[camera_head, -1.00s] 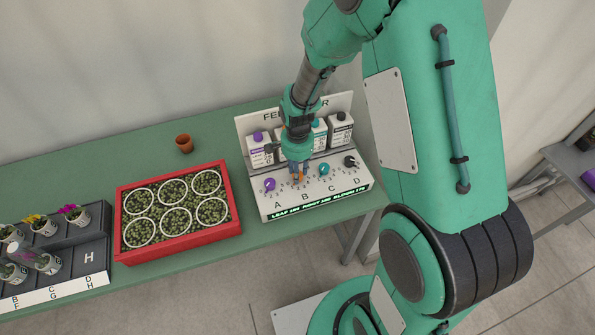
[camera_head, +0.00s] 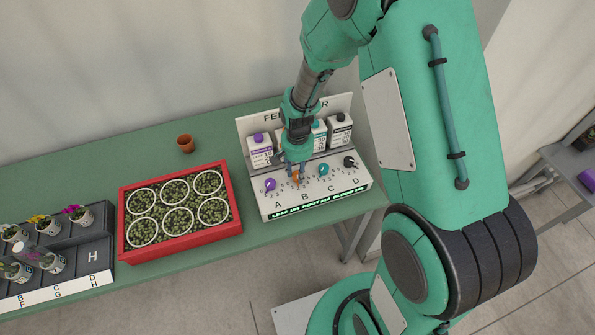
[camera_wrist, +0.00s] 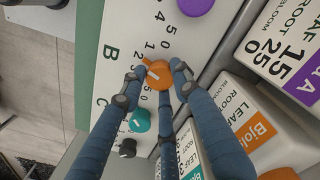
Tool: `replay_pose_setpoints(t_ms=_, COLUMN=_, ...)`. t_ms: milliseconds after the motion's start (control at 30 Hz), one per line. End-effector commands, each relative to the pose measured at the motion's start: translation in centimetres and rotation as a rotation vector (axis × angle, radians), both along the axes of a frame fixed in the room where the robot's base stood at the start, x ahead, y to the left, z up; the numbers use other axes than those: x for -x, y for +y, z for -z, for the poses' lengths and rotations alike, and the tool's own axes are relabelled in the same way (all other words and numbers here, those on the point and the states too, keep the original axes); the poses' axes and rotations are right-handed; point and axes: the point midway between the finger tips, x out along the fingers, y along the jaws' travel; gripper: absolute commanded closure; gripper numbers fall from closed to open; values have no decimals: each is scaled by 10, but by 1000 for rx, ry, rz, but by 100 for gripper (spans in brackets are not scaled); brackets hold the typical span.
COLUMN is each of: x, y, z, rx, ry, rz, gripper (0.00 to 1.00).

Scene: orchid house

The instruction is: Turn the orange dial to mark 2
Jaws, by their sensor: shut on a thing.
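The orange dial (camera_head: 295,179) is the second from the left on the white sloped feeder panel (camera_head: 330,193), above the letter B. In the wrist view the orange dial (camera_wrist: 158,76) shows a pale line on its face and a small orange pointer towards the printed numbers at its upper left. I cannot tell exactly which mark it points to. My gripper (camera_head: 296,170) reaches down from above, its blue fingers around the dial. In the wrist view the fingertips of my gripper (camera_wrist: 156,76) close around the dial's sides; it is shut on the dial.
A purple dial (camera_head: 269,185) is left of it; a teal dial (camera_head: 323,169) and black dial (camera_head: 350,161) are to its right. Bottles (camera_head: 260,150) stand behind the panel. A red tray (camera_head: 180,246) of pots and a small brown pot (camera_head: 186,143) are further left on the green table.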

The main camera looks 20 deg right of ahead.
Motion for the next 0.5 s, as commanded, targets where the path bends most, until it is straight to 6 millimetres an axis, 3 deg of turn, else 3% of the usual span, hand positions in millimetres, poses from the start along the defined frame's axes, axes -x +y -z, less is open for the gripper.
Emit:
replay_pose_setpoints(t_ms=333, x=0, y=0, z=0, rx=0, ry=-1, rz=-5, gripper=96)
replay_pose_setpoints(t_ms=367, x=0, y=0, z=0, rx=0, ry=-1, rz=-5, gripper=68)
replay_pose_setpoints(t_ms=433, x=0, y=0, z=0, rx=0, ry=-1, rz=-5, gripper=54)
replay_pose_setpoints(t_ms=500, x=0, y=0, z=0, rx=0, ry=-1, rz=-4, gripper=50)
